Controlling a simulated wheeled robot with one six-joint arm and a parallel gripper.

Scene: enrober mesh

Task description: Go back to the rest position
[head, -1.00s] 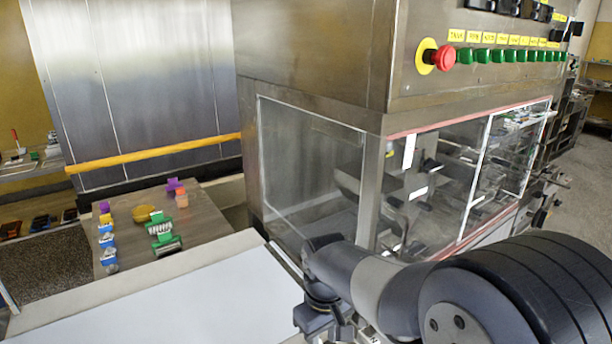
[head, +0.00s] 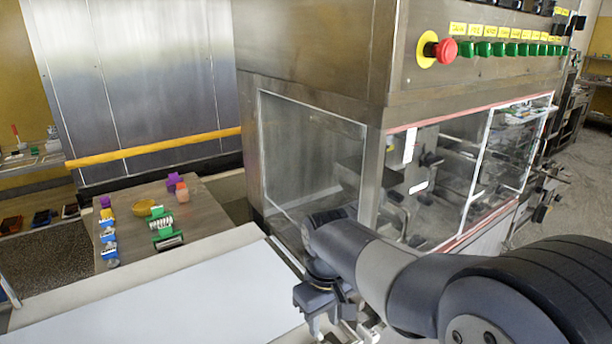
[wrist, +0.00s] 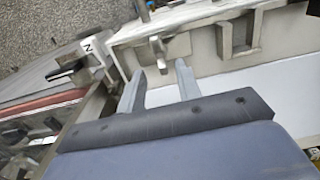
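My gripper (head: 325,318) hangs low in front of the machine's glazed side in the head view, over the right end of the white surface (head: 180,300). In the wrist view its two grey fingers (wrist: 160,84) stand apart with nothing held between them. A small metal knob-like part shows beyond the fingertips, apart from them as far as I can tell. My arm reaches in from the lower right of the head view.
The steel machine (head: 310,40) with a red stop button (head: 446,50) and a row of green buttons stands close behind my arm.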

